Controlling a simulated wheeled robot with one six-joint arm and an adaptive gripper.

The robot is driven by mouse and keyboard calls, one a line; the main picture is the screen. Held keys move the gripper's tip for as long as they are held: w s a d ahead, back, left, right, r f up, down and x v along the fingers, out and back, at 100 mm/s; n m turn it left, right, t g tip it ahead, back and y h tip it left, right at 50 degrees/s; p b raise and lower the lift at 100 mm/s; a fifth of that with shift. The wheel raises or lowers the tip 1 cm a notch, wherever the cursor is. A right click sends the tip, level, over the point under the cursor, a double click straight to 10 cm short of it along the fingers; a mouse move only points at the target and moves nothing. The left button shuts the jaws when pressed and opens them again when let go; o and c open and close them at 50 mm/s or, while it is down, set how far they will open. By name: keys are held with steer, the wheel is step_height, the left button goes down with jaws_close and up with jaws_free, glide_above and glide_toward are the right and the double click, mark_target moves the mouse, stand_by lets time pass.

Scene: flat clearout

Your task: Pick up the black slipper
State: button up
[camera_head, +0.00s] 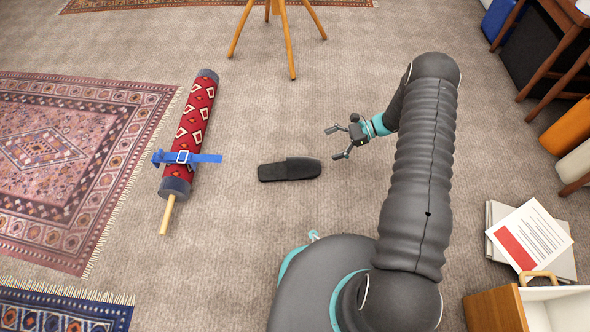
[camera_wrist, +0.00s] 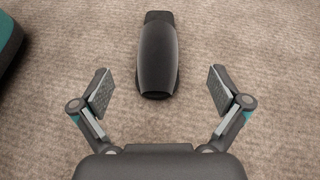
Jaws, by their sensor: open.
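The black slipper (camera_head: 289,169) lies flat on the carpet near the middle of the head view, left of my gripper. My gripper (camera_head: 333,143) is open and empty, to the right of the slipper and apart from it. In the wrist view the slipper (camera_wrist: 156,55) lies ahead of the open fingers, roughly centred between them. The two fingers of my gripper (camera_wrist: 160,90) stand wide apart, one to each side. Nothing hides the slipper in either view.
A rolled red rug (camera_head: 194,128) with a blue strap lies left of the slipper. A patterned rug (camera_head: 70,165) covers the far left. Wooden tripod legs (camera_head: 287,40) stand at the back. Papers (camera_head: 530,236) and an open wooden drawer (camera_head: 497,310) are at right. Carpet around the slipper is clear.

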mark_target(299, 162)
steer(key=shift+m+y, duration=0.3)
steer(key=shift+m, duration=0.1)
steer(key=a+f, duration=0.2)
steer(key=s+a+f, duration=0.1)
steer(key=a+f, duration=0.1)
steer(key=a, duration=0.1)
steer(key=a+f, duration=0.2)
steer(key=a, duration=0.1)
steer(key=shift+s+f+b, duration=0.1)
steer(key=shift+s+b, duration=0.1)
steer(key=shift+b, duration=0.15)
steer(key=shift+s+x, duration=0.1)
steer(key=shift+x, duration=1.2)
steer(key=shift+s+x, duration=0.15)
steer(key=shift+x, duration=1.1)
steer(key=c, duration=1.4)
